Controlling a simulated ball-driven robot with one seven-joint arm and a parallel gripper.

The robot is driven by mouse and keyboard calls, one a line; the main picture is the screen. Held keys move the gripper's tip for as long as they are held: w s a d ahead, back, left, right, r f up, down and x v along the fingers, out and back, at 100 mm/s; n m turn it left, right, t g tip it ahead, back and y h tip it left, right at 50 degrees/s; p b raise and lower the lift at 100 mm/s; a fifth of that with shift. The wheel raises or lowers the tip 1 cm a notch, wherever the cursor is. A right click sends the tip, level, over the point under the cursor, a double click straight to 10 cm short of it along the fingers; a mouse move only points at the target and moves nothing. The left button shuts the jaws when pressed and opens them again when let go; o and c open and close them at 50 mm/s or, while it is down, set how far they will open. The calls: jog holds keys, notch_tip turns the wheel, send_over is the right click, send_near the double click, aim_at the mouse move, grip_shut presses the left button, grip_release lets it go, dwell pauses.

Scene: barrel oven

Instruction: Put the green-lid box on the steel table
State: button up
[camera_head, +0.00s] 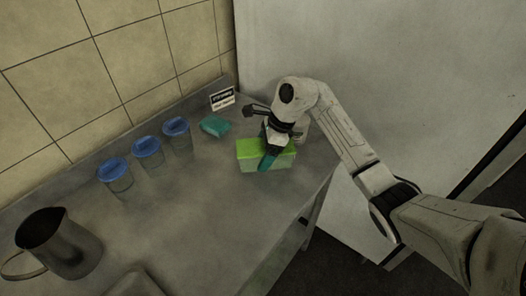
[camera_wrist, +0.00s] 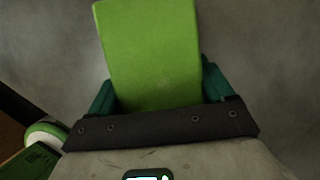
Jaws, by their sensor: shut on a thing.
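The green-lid box (camera_head: 249,150) is at the right end of the grey steel table (camera_head: 190,210) in the head view. It has a bright green lid and a paler, see-through body. My gripper (camera_head: 268,158) comes down over it with its teal fingers shut on its sides. In the wrist view the green lid of the box (camera_wrist: 150,50) fills the space between the teal fingers (camera_wrist: 160,92). The box looks level and at or just above the table top; I cannot tell whether it touches.
Three blue-lidded jars (camera_head: 147,152) stand along the tiled wall. A teal packet (camera_head: 214,126) and a small sign (camera_head: 222,98) are behind the box. A metal pitcher (camera_head: 60,245) stands at the left. The table's middle is clear. Its right edge is close to the box.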

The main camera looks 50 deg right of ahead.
jog(key=o, duration=1.1)
jog(key=b+v, duration=0.1)
jog(key=v, duration=1.1)
jog(key=shift+r, duration=0.1)
